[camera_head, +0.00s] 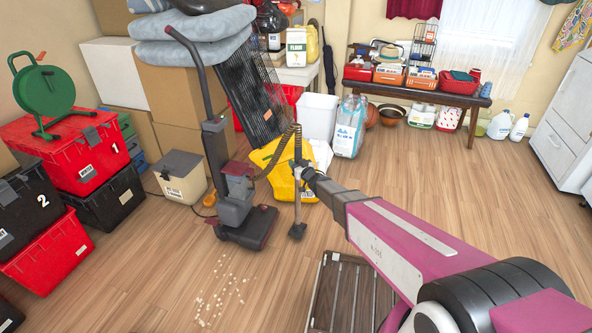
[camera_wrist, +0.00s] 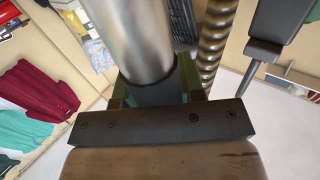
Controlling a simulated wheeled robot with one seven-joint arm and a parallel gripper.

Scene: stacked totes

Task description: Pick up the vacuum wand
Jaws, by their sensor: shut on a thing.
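The vacuum wand (camera_head: 298,208) is a thin grey tube, roughly upright, with a dark nozzle at its lower end. It is in front of the yellow bag, to the right of the upright vacuum (camera_head: 232,195). My gripper (camera_head: 301,170) is shut on its upper part. In the wrist view the wand shows as a wide silver tube (camera_wrist: 130,35) with a dark collar between the fingers of my gripper (camera_wrist: 153,88). A ribbed hose (camera_head: 280,152) links the wand's top to the vacuum; it also shows in the wrist view (camera_wrist: 216,40). I cannot tell whether the nozzle touches the floor.
A slatted wooden crate (camera_head: 350,290) lies below my arm. A yellow bag (camera_head: 270,157) and white bin (camera_head: 318,115) stand behind the wand. Red and black totes (camera_head: 70,160) are stacked at left. Pale crumbs (camera_head: 215,298) lie in front of the vacuum. The right floor is clear.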

